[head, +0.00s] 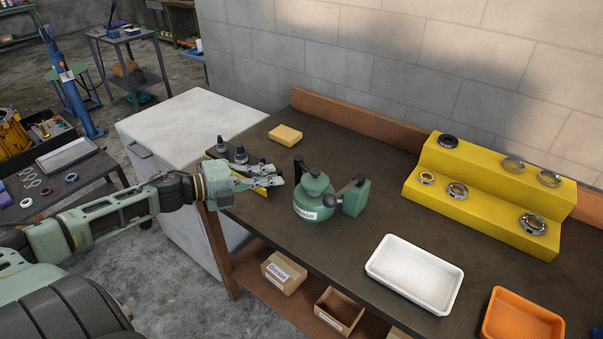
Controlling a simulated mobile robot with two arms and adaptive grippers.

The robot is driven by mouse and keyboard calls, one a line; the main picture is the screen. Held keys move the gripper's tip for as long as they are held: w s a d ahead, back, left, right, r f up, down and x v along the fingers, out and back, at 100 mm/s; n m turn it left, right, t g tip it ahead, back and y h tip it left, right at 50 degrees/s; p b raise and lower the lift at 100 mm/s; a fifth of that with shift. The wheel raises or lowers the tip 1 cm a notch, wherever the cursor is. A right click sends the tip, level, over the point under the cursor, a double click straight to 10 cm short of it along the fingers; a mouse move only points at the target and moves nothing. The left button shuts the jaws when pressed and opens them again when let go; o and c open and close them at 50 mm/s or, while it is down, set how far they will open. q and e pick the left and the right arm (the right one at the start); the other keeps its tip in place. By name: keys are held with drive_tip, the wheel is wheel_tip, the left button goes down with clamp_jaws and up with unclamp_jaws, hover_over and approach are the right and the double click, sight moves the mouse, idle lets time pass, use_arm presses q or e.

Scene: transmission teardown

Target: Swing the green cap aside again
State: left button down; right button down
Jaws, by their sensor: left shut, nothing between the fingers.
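A round green grease pot (313,207) with a white label stands on the dark workbench. A green cap (314,183) with a dark upright handle sits at its top; I cannot tell whether it is fully seated. A green block (356,198) with a dark ball-ended lever stands against the pot's right side. My left gripper (279,176) reaches in from the left, just left of the pot. Its fingers are shut and empty, and I cannot tell whether they touch the cap. My right gripper is out of view.
Small dark-topped bottles (241,154) and a yellow sponge-like block (285,135) lie near my left gripper. A white tray (414,274), an orange bin (522,318) and a yellow stepped stand (489,196) with metal rings are to the right. Bench between pot and stand is clear.

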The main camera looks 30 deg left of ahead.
sight(314, 170)
use_arm(q)
drive_tip(key=p+x, duration=0.2)
drive_tip(key=x, duration=0.5)
drive_tip(key=shift+w+d+r, duration=0.1)
drive_tip(key=shift+w+d, duration=0.05)
drive_tip(key=shift+w, duration=0.25)
drive_tip(key=shift+w+d+f, duration=0.3)
drive_tip(key=shift+w+d, duration=0.05)
drive_tip(key=shift+w, duration=0.2)
drive_tip(key=shift+w, duration=0.1)
